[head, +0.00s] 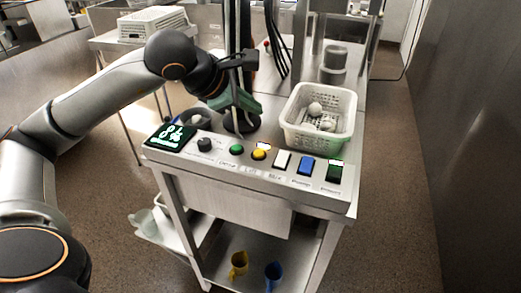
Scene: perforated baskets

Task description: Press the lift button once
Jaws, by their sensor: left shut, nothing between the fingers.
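A row of controls runs along the front of the metal cart's top (188,166). My right gripper is not in view.
A white perforated basket (341,137) with pale round items stands behind the right-hand buttons. A lit display (170,136) is at the panel's left end. Another white basket (152,24) is at the back left.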

